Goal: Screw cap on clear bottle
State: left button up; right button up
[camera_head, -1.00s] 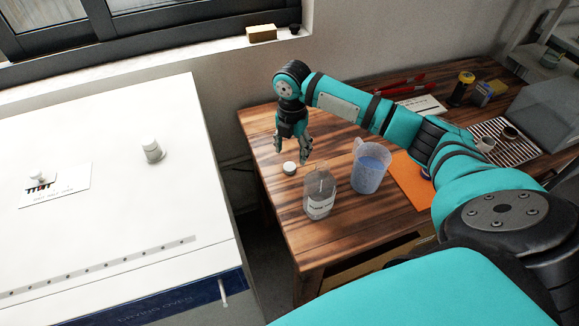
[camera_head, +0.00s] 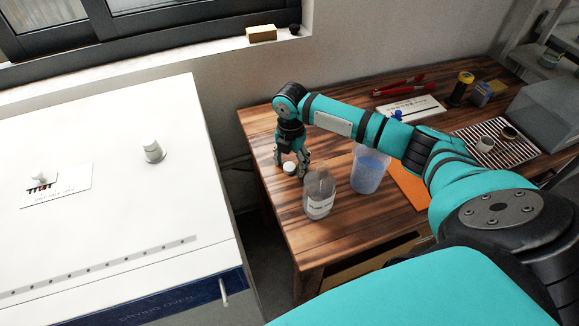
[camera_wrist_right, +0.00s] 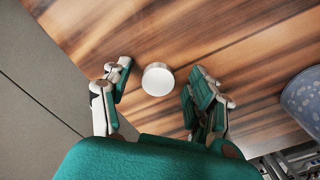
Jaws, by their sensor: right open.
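A white round cap (camera_head: 289,168) lies on the wooden table near its left edge. It also shows in the right wrist view (camera_wrist_right: 158,79), between and just beyond my open fingertips. My right gripper (camera_head: 292,166) points down over the cap, with one finger on each side; it also shows in the wrist view (camera_wrist_right: 160,85). Whether a finger touches the cap is hard to tell. The clear bottle (camera_head: 320,192), with a white label, stands upright on the table in front and to the right of the cap. Its top shows no cap. My left gripper is not seen.
A blue-tinted measuring jug (camera_head: 369,170) stands right of the bottle, by an orange mat (camera_head: 411,186). A striped rack (camera_head: 522,150) with small cups is farther right. The white drying oven (camera_head: 120,215) stands left, across a gap from the table (camera_head: 350,228).

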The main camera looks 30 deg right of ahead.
aim_at(290, 165)
jog(key=c, duration=0.8)
jog(key=shift+o, duration=0.2)
notch_tip(290, 165, up, 10)
dwell(0.3)
